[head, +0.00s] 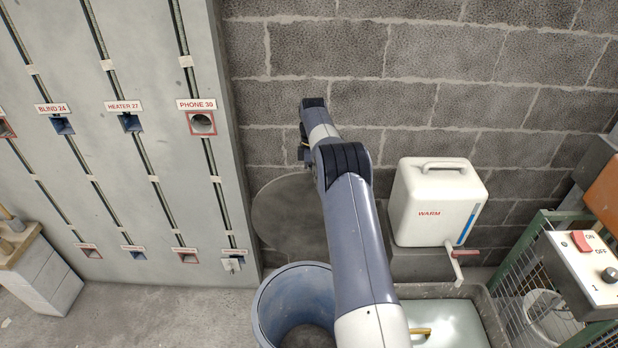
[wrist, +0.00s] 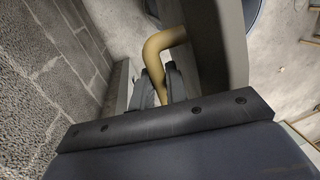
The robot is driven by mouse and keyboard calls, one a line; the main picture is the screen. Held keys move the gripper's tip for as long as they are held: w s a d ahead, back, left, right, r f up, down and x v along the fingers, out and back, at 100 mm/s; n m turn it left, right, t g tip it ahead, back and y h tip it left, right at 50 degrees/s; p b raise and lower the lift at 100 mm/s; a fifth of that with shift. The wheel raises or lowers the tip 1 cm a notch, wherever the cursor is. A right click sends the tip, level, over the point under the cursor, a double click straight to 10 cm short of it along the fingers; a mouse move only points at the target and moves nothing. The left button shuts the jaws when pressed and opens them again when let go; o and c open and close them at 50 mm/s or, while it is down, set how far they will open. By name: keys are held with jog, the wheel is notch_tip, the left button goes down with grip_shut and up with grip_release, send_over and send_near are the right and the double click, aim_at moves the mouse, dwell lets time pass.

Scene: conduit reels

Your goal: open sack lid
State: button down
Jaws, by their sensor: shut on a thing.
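A round grey lid (head: 285,215) stands raised and upright near the block wall, behind the open blue bin (head: 292,300). My arm covers its right part. In the wrist view, my gripper (wrist: 160,85) is shut on a tan bent handle (wrist: 165,42), with a finger on each side of it. A grey slab (wrist: 219,50) beside the handle looks like the lid seen close up. In the head view, the fingers and the handle are hidden behind my arm.
A white tank marked WARM (head: 437,205) with a tap stands to the right, above a grey basin (head: 492,310). A wire cage and a switch box (head: 585,270) are at far right. A labelled panel (head: 110,200) fills the left.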

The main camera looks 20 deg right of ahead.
jog(key=shift+f, duration=0.6)
jog(key=shift+a, duration=0.1)
jog(key=c, duration=1.6)
grip_release()
jog(key=shift+w, duration=0.2)
jog(key=shift+o, duration=1)
jog(key=shift+r, duration=0.15)
notch_tip(320, 180, up, 10)
jog(key=shift+b, duration=0.35)
jog(key=shift+c, duration=0.4)
